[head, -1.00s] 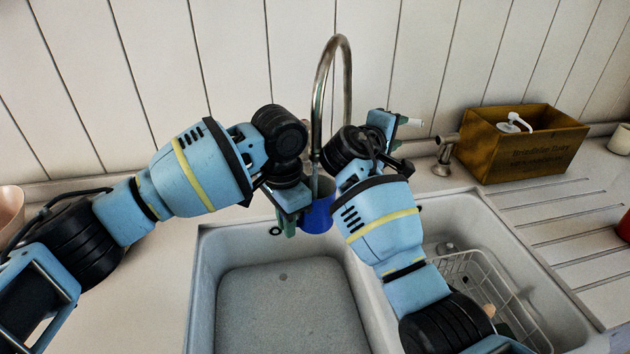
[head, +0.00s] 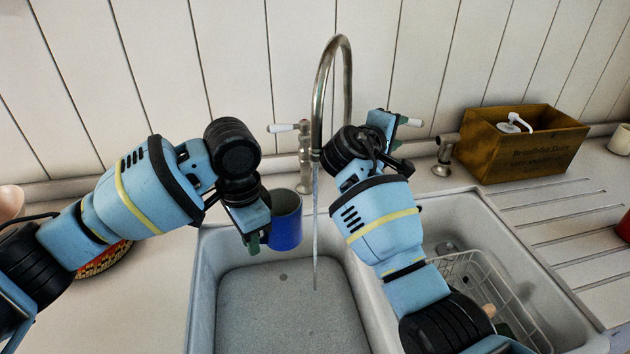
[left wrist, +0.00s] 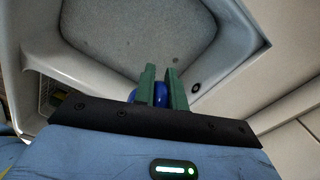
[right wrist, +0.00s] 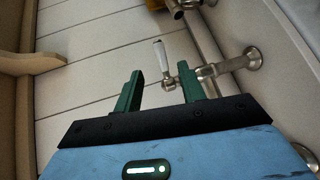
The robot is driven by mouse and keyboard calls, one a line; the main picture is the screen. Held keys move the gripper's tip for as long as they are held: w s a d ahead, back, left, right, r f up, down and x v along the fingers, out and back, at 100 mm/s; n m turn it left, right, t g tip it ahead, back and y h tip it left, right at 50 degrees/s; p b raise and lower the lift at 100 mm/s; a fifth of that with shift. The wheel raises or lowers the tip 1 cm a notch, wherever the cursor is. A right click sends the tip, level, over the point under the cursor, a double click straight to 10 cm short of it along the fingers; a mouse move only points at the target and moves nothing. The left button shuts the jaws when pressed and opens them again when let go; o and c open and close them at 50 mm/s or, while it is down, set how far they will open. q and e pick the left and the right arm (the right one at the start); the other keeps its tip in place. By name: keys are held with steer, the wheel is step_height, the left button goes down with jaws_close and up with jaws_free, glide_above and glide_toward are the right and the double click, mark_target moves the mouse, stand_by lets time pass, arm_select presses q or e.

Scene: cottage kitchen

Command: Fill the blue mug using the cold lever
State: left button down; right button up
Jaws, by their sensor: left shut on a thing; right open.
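The blue mug (head: 287,228) is upright over the left sink basin, left of the running water stream (head: 315,235) and apart from it. My left gripper (head: 252,240) is shut on the mug's left side; the left wrist view shows blue (left wrist: 161,94) between its fingers. I cannot tell how full the mug is. Water falls from the steel spout (head: 318,110) into the basin. My right gripper (right wrist: 162,85) is open, its fingers near the white-handled right tap lever (right wrist: 160,58), which is partly hidden in the head view (head: 408,121). The left lever (head: 285,128) stands free.
The left basin (head: 270,325) is empty apart from the water. A wire rack (head: 475,275) sits in the right basin. A wooden box (head: 525,150) with a white pump bottle stands at the back right. A patterned round item (head: 105,260) lies on the left counter.

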steer(key=shift+d, duration=0.1)
steer(key=c, duration=0.6)
steer(key=shift+d+f, duration=0.15)
steer(key=shift+f, duration=0.05)
steer(key=shift+c, duration=1.2)
steer(key=d+f+n+y, duration=0.1)
steer(key=d+f+y, duration=0.1)
steer(key=d+f+n+y, duration=0.1)
steer(key=f+y, duration=0.1)
steer(key=d+f+n+y, duration=0.1)
steer(key=d, duration=0.1)
steer(key=shift+w+d+f+n+y, duration=0.3)
steer(key=shift+w+f+y, duration=0.1)
jaws_close()
steer(key=s+d+r+n+t+y, duration=0.2)
steer(key=s+r+n+y, duration=0.4)
steer(key=y, duration=0.4)
steer(key=shift+s+d+r+n+t+y, duration=0.35)
steer(key=shift+s+n+t, duration=0.4)
steer(key=shift+s, duration=0.5)
